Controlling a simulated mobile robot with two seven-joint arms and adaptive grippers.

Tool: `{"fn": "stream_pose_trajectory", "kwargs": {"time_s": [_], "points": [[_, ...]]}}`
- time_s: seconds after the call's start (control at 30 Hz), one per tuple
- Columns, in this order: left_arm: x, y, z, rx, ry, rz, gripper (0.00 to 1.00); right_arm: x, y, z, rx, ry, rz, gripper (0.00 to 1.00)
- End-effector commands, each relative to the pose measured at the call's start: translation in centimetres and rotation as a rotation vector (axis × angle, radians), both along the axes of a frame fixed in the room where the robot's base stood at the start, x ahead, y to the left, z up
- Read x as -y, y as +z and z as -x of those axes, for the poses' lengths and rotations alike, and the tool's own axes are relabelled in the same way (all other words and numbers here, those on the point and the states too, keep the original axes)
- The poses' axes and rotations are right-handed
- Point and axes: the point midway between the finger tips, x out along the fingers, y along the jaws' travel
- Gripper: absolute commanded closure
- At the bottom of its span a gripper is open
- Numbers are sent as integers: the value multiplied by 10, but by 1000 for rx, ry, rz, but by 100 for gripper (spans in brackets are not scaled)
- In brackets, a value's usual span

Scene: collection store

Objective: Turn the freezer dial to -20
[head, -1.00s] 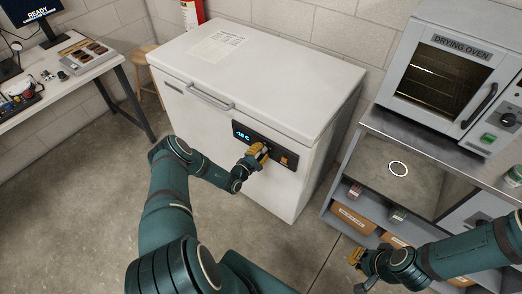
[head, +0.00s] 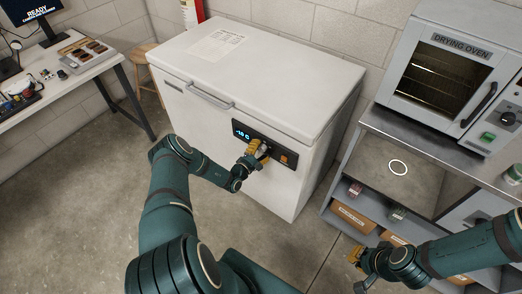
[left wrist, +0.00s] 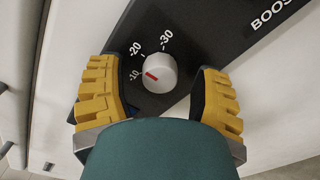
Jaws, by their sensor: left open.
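The white chest freezer (head: 205,118) has a black control panel (head: 285,149) on its front with a lit blue display (head: 242,133), whose small digits are hard to read. In the left wrist view the pale round dial (left wrist: 158,73) shows its red mark pointing left and slightly up, nearer the -10 label than the -20 label. My left gripper (head: 258,153) is at the dial. Its yellow fingers (left wrist: 158,98) stand open on either side of the dial, with gaps between. My right gripper (head: 358,270) is low at the right, away from the freezer, its fingers apart and empty.
An orange switch (head: 285,159) sits on the panel right of the dial. A drying oven (head: 445,70) stands on a metal bench (head: 380,125) at the right, with boxes below. A desk (head: 80,70) is at the left. The floor before the freezer is clear.

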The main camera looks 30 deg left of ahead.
Motion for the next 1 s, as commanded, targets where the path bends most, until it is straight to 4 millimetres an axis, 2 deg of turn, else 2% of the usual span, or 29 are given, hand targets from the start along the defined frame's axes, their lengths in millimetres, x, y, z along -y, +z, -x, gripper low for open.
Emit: {"fn": "stream_pose_trajectory", "kwargs": {"time_s": [0.17,0.6,0.8,1.0], "points": [[-3,-1,17,-3,2,2,35,0,0,0,0,0,0,100],[-8,0,100,-2,1,0,35,0,0,0,0,0,0,100],[-10,0,117,0,1,0,35,0,0,0,0,0,0,100],[-10,0,119,0,0,-1,35,0,0,0,0,0,0,100]]}}
